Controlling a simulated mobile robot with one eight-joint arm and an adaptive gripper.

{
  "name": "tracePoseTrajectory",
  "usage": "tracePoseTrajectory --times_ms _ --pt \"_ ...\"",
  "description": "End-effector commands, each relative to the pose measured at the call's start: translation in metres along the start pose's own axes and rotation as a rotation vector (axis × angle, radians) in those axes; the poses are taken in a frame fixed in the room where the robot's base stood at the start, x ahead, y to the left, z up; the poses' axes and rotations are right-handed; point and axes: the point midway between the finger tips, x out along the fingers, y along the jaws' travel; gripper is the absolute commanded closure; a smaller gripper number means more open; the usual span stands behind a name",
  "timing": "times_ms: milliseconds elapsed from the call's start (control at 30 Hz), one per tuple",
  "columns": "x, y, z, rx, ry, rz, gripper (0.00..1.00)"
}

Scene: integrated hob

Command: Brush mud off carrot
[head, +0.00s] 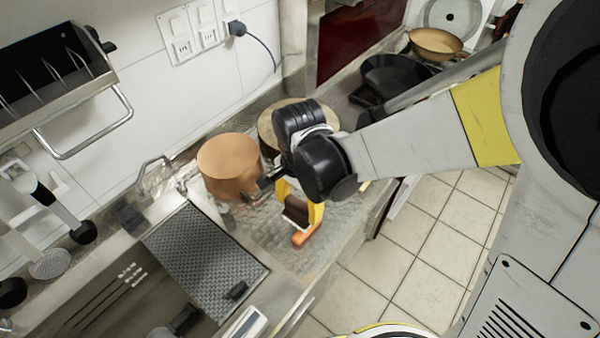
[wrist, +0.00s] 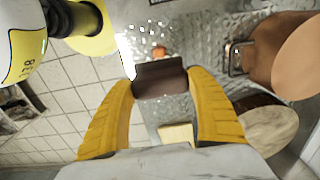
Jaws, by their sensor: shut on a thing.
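My gripper (head: 299,208) is shut on a dark brown block-like brush (wrist: 160,78), held between its two yellow fingers over the metal counter. The brush also shows in the head view (head: 295,211). The carrot (head: 304,234) is an orange piece low beside the brush, partly hidden by it and the fingers. In the wrist view a small orange part of the carrot (wrist: 158,51) shows just beyond the brush. I cannot tell whether brush and carrot touch. Mud on the carrot is too small to make out.
A copper pot (head: 228,163) stands left of my gripper, with a round wooden piece (head: 268,128) behind. A grey ribbed mat (head: 205,258) lies by the sink at the left. Pans (head: 436,43) stand at the back right. The counter's front edge drops to the tiled floor (head: 440,225).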

Motion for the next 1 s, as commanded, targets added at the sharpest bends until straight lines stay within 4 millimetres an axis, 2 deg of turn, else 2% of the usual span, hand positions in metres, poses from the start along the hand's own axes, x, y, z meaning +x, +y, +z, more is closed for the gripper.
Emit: tracePoseTrajectory --times_ms 367,1000 --pt "0.001 0.0 0.0 0.0 0.0 0.0 0.72" --pt "0.026 0.0 0.0 0.0 0.0 0.0 0.72"
